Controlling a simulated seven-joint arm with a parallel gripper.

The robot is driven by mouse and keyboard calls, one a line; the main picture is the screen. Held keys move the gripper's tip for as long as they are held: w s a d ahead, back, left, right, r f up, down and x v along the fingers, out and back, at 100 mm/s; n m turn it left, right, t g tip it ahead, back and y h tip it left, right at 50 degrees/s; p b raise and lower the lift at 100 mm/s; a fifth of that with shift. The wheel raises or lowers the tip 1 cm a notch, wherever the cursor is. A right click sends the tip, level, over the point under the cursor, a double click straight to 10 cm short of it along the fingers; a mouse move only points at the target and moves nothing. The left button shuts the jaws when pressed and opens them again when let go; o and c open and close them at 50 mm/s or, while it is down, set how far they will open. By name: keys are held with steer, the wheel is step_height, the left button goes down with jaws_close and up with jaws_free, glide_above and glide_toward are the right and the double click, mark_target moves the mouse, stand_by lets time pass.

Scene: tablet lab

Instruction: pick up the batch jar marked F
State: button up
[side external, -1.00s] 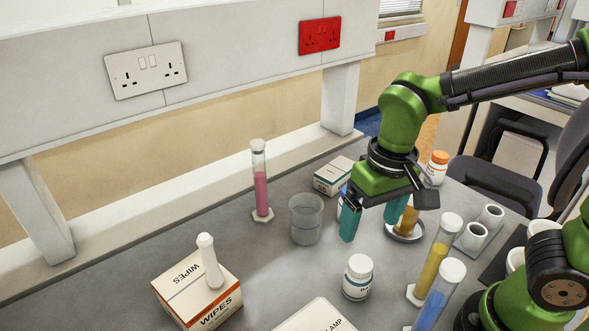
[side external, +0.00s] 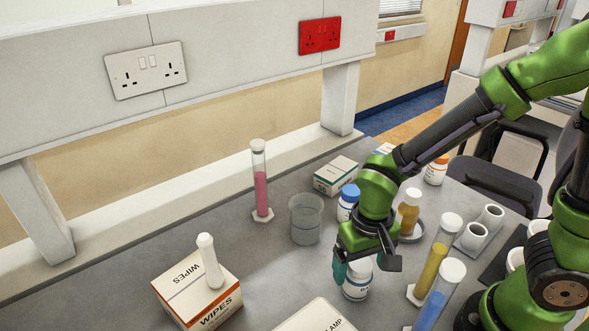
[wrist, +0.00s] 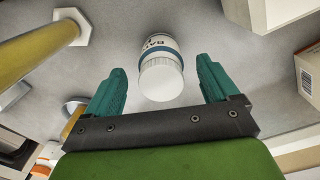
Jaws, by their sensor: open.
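A white jar with a white ribbed cap and a dark blue band on its label stands on the bench, partly behind my gripper in the side view (side external: 356,286). In the wrist view the jar (wrist: 161,80) is between and slightly beyond my fingers, label letters reading "BA" in part. I cannot read an F on it. My gripper (side external: 360,266) is open, low over the jar; its teal fingers are spread to either side in the wrist view (wrist: 160,68), with gaps showing. A blue-capped jar (side external: 347,203) and an orange-capped jar (side external: 436,171) stand farther back, their marks unreadable.
A yellow cylinder (side external: 432,262) and a blue cylinder (side external: 438,296) stand close right of my gripper. An amber bottle (side external: 408,212) is behind it. A beaker (side external: 306,220), pink cylinder (side external: 260,182), wipes box (side external: 190,290) and lamp box (side external: 314,318) stand left and in front.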

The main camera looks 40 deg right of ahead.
mark_target(358, 278)
step_height(358, 278, down, 4)
steer(key=shift+w+f, duration=0.1)
steer(key=shift+f, duration=0.1)
steer(key=shift+c, duration=0.3)
